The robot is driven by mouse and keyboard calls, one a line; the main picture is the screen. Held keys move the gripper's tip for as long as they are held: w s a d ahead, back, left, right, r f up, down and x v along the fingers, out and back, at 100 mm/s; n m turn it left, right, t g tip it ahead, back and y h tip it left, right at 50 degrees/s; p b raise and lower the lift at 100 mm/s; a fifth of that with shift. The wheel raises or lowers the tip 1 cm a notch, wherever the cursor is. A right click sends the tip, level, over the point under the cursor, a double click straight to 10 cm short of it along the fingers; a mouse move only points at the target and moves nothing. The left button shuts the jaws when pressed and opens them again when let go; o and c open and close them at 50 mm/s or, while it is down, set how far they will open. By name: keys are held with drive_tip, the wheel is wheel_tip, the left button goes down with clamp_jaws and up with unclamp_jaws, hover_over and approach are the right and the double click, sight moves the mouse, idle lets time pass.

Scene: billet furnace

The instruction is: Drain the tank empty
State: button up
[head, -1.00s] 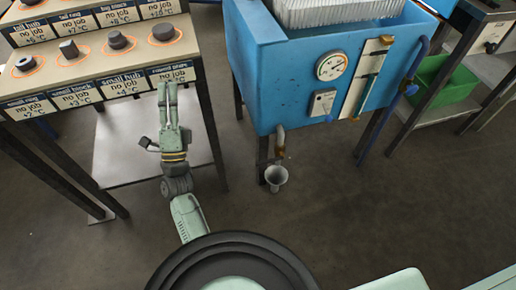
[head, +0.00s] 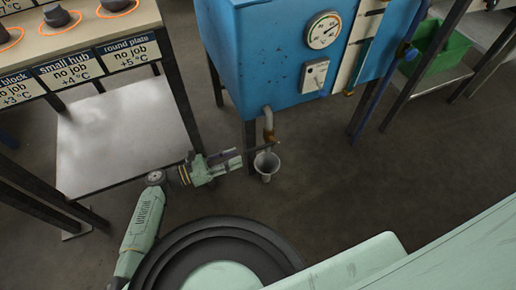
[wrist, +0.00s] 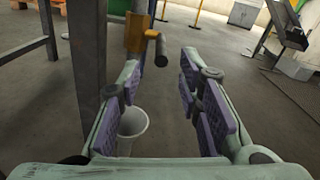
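The blue tank (head: 260,62) stands at the upper middle of the head view, with a round dial gauge (head: 324,30) on its front. A grey drain pipe (head: 267,117) bends down from its underside to a brass valve (head: 269,135), which also shows in the wrist view (wrist: 136,32). A dark valve handle (wrist: 157,46) sticks out of it. A small grey bucket (head: 267,166) stands on the floor below the outlet. My gripper (head: 240,157) is beside the valve, at its left. In the wrist view my gripper (wrist: 160,75) is open and empty, with the handle ahead between its fingers.
A dark tank leg (wrist: 88,60) stands close to my left finger in the wrist view. A workbench (head: 95,45) with labelled parts and a lower shelf (head: 120,150) is at the left. A green bin (head: 440,50) sits at the right.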

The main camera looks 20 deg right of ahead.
drive_tip(key=p, duration=0.2)
approach(272, 143)
drive_tip(key=d, duration=0.5)
drive_tip(key=shift+w+d+f, duration=0.2)
drive_tip(key=shift+w+f, duration=0.05)
drive_tip(key=shift+f, duration=0.1)
drive_tip(key=shift+c, duration=0.4)
clamp_jaws()
